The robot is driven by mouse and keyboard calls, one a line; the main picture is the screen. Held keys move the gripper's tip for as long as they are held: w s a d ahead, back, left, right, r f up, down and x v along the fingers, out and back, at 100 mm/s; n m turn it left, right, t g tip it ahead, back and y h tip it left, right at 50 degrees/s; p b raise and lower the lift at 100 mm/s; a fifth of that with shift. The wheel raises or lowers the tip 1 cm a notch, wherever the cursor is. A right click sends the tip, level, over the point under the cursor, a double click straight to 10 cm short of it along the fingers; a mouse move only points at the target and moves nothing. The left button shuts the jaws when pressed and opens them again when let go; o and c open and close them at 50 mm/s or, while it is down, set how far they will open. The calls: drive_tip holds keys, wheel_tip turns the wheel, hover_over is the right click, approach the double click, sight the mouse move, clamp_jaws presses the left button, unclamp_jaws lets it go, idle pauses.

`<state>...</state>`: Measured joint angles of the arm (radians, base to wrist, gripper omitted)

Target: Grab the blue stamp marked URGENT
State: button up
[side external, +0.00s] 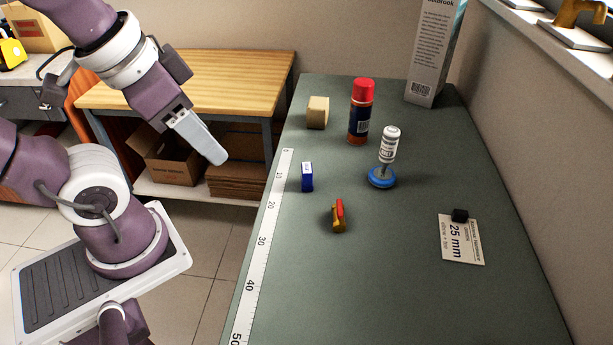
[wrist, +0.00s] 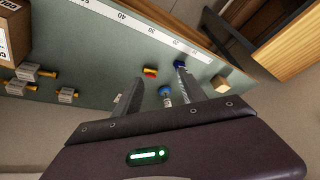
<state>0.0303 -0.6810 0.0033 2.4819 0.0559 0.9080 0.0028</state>
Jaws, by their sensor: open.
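A small blue block (side external: 307,178) with a white label on top stands near the ruler strip; its print is too small to read. A round blue base (side external: 381,178) with a white, printed handle (side external: 390,145) stands upright farther right; I cannot read URGENT on either. My gripper (side external: 218,158) is open and empty, raised left of the green table, apart from both. In the wrist view my gripper's fingers (wrist: 160,76) spread apart. The blue block (wrist: 180,65) shows by the right fingertip, and the blue base (wrist: 165,90) shows between the fingers.
The near table is clear.

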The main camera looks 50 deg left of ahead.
sight(308, 176)
drive_tip(key=w+a+f+m+g+y, duration=0.4)
drive_tip(key=w+a+f+m+y, duration=0.3)
drive_tip(key=f+m, duration=0.25)
drive_tip(key=w+d+f+m+t+y, duration=0.1)
drive_tip(key=w+f+m+t, duration=0.1)
drive_tip(key=w+f+m, duration=0.2)
drive_tip(key=w+d+f+m+t+y, duration=0.1)
drive_tip(key=w+d+f+m+t, duration=0.1)
drive_tip(key=w+f+m, duration=0.2)
drive_tip(key=w+d+f+m+t+y, duration=0.1)
drive_tip(key=w+d+f+m+t, duration=0.1)
drive_tip(key=w+f+m, duration=0.2)
drive_tip(key=shift+w+f+m+t+y, duration=0.1)
drive_tip(key=shift+f+m+t+y, duration=0.1)
drive_tip(key=shift+m, duration=0.55)
drive_tip(key=shift+w+f+m+t+y, duration=0.1)
drive_tip(key=shift+m+y, duration=0.1)
drive_tip(key=shift+m, duration=0.5)
drive_tip(key=x, duration=0.7)
drive_tip(key=shift+w+d, duration=0.25)
clamp_jaws()
